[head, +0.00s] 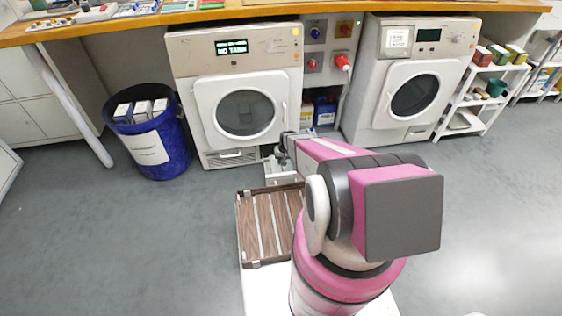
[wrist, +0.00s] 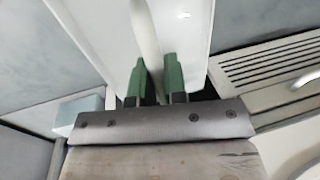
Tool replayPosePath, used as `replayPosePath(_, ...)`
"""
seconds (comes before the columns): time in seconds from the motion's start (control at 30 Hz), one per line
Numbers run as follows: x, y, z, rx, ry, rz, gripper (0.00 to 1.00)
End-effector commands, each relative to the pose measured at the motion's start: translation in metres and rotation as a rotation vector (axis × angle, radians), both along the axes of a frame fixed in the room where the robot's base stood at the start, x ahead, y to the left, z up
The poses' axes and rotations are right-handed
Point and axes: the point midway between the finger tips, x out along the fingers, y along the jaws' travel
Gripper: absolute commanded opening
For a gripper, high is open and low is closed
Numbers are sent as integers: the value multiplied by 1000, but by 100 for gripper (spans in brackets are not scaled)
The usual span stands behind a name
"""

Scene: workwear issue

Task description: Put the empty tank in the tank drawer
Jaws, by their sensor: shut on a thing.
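The dryer (head: 240,90) at the left has a shut round door and a display reading "NO TANK". My gripper (head: 283,155) is low in front of its right side. In the wrist view its green fingers (wrist: 155,82) are shut on a white bar (wrist: 145,35) that runs along a broad white piece (wrist: 95,30). A pale piece (head: 284,175) shows below the gripper in the head view. I cannot tell whether the gripped piece belongs to the tank or the drawer. The dryer's grille (wrist: 275,65) lies right of the fingers. My arm hides part of this area.
A brown slatted tray (head: 268,228) is beside my arm. A blue bin (head: 150,135) with boxes stands left of the dryer. A second dryer (head: 410,80) and a shelf rack (head: 485,95) stand to the right. A wooden counter (head: 300,8) runs above. Grey floor is clear at the left and right.

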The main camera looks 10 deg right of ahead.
Motion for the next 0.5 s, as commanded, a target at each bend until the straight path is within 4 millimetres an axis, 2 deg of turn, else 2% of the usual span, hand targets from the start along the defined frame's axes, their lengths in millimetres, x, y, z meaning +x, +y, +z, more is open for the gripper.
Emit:
replayPosePath(0.17,0,0,-3,0,0,0,0)
replayPosePath(0.2,0,0,-3,0,0,0,16)
replayPosePath(0.3,0,0,-3,0,0,0,43)
replayPosePath(0.5,0,0,-3,0,0,0,43)
